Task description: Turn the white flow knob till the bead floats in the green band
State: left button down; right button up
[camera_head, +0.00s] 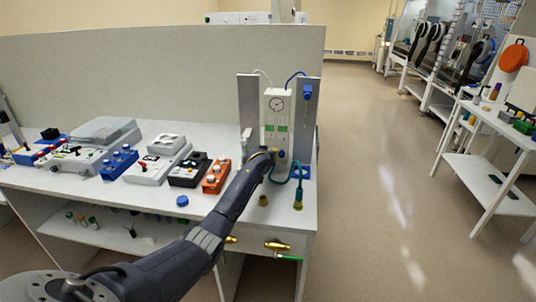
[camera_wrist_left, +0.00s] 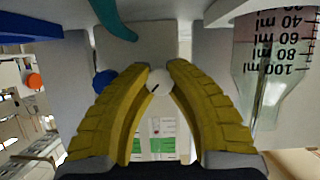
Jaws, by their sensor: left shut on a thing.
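The white flow meter panel (camera_head: 270,116) stands upright at the right end of the bench, with a round gauge (camera_head: 276,103) on top and two green bands (camera_head: 283,128) below it. My left gripper (camera_head: 270,152) reaches the lower part of the panel and hides the knob there. In the left wrist view, the yellow fingers of my left gripper (camera_wrist_left: 158,88) are closed around the white flow knob (camera_wrist_left: 158,77), which has a dark mark. The green bands also show between the fingers (camera_wrist_left: 160,146), upside down. My right gripper is not in view.
A blue knob (camera_wrist_left: 103,80) sits beside the fingers. An orange box (camera_head: 216,176) and a black device (camera_head: 188,172) stand left of my arm. A blue cap (camera_head: 182,201) lies near the front edge.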

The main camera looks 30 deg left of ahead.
pick_arm(q)
jog(key=shift+m+y, duration=0.7)
jog(key=shift+m, duration=0.3)
jog(key=shift+r, duration=0.1)
jog(key=c, duration=1.4)
grip_release()
jog(key=shift+c, duration=0.2)
